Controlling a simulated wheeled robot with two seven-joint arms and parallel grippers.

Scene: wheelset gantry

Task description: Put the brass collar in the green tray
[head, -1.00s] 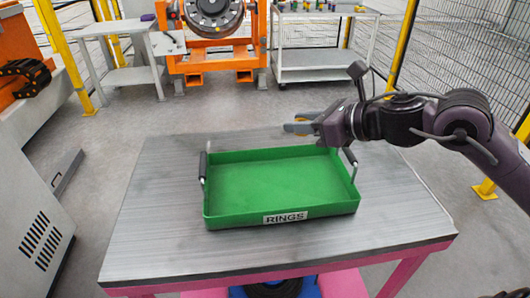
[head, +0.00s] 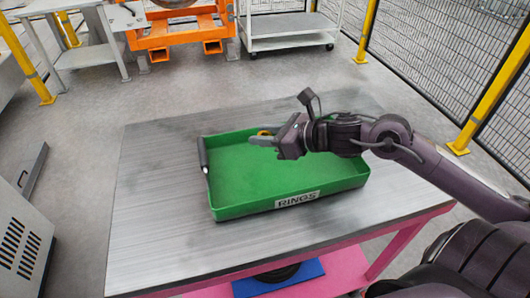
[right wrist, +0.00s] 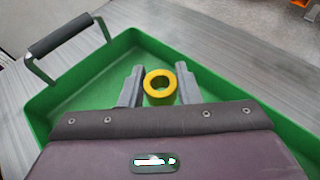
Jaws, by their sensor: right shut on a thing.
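The green tray (head: 220,213) sits on the metal table, with a "RINGS" label on its front wall. Its floor and one handle also show in the right wrist view (right wrist: 75,92). The brass collar (right wrist: 159,87) is a yellow ring between the fingers of my right gripper (right wrist: 158,84), which is shut on it. In the head view, my right gripper (head: 264,139) is over the back part of the tray. Only a small bit of the collar (head: 264,132) shows there behind the fingers. I cannot tell the exact height above the tray floor. My left gripper is not in view.
The metal table (head: 155,210) has bare room on the left and in front of the tray. The tray's left handle (head: 203,155) stands up at its side. A white cart (head: 290,30) and an orange stand (head: 180,35) are on the floor behind.

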